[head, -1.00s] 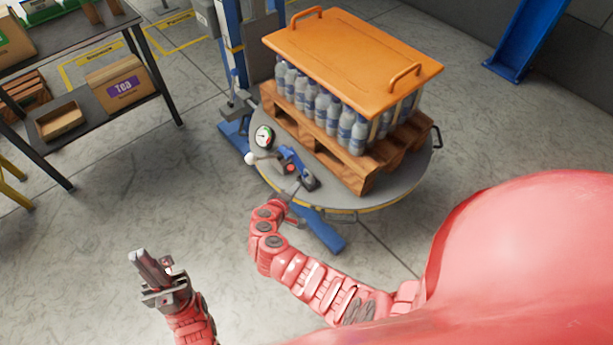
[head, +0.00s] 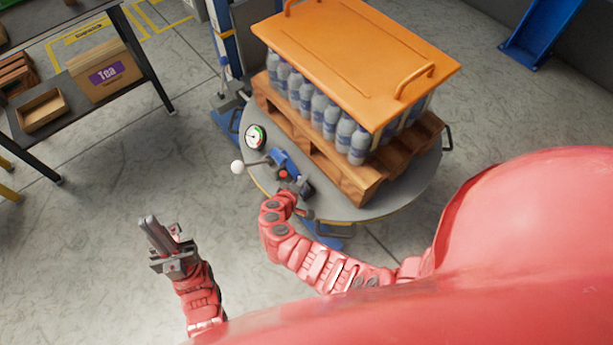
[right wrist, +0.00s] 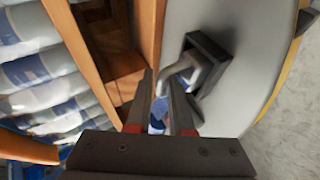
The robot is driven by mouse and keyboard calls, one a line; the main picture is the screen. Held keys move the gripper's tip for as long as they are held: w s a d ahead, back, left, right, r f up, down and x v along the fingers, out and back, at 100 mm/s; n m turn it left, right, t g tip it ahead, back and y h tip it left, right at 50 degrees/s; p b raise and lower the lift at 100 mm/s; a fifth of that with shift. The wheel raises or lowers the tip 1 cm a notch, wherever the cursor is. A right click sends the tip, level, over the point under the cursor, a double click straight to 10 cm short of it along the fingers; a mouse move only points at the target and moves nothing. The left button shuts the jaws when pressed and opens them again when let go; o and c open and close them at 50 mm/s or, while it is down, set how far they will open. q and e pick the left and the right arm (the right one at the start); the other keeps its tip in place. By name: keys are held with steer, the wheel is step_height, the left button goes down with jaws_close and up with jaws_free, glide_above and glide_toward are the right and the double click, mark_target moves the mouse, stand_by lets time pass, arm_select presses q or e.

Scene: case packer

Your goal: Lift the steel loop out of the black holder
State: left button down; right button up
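In the right wrist view the steel loop (right wrist: 184,74) is a bent grey bar standing in the square black holder (right wrist: 215,58) on the grey round table. My right gripper (right wrist: 160,82) is open there, its two red-marked fingers pointing at the loop. The loop's near end lies by the fingertips; I cannot tell whether it is between them or just beyond. In the head view my right gripper (head: 303,190) is small and partly hidden at the table's near edge. My left gripper (head: 148,222) is empty, its fingers close together, over bare floor.
Water bottles (head: 318,108) under an orange lid (head: 355,55) stand on a wooden pallet (head: 345,170) beside the holder. A blue device (head: 284,160), a white-knobbed lever (head: 238,167) and a gauge (head: 255,137) sit nearby. A shelf with a Tea box (head: 105,75) stands at left.

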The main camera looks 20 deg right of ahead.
steer(key=shift+w+d+f, duration=0.15)
steer(key=shift+w+f, duration=0.05)
steer(key=shift+s+a+r, duration=0.2)
steer(key=shift+s+r, duration=0.05)
steer(key=shift+r, duration=0.05)
steer(key=shift+c, duration=0.3)
steer(key=shift+s, duration=0.1)
steer(key=shift+c, duration=1.1)
steer(key=shift+f, duration=0.1)
jaws_close()
steer(key=shift+s+f, duration=0.1)
